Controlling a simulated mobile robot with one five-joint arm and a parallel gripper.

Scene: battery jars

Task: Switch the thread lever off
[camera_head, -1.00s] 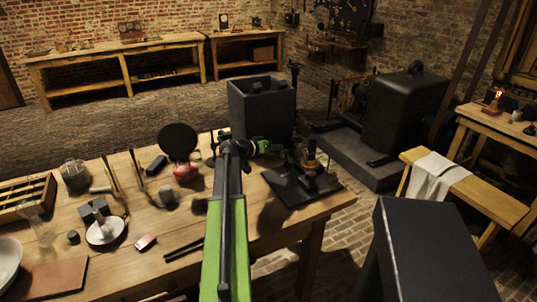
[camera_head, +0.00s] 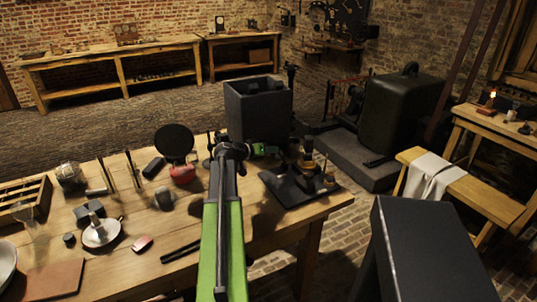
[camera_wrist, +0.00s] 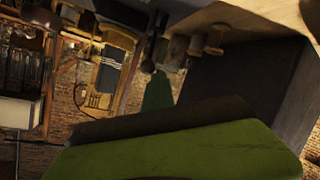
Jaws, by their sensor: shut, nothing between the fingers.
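A dark instrument with a flat black base (camera_head: 291,190) and upright posts with brass-coloured parts (camera_head: 308,146) stands at the right end of the wooden table. I cannot single out the thread lever on it. My arm reaches forward over the table, and my gripper (camera_head: 262,150) shows as a small green and dark shape just behind and left of the instrument. It is shut and empty. In the wrist view, a large green part of my gripper fills the bottom. Beyond it are a dark plate and small rounded posts (camera_wrist: 197,45). Contact with the instrument cannot be told.
A dark open box (camera_head: 258,108) stands behind my gripper. The table (camera_head: 200,230) also holds a round black disc (camera_head: 174,142), a white dish with a handle (camera_head: 100,233) and a compartment tray (camera_head: 25,198). A dark block (camera_head: 425,245) stands at the front right.

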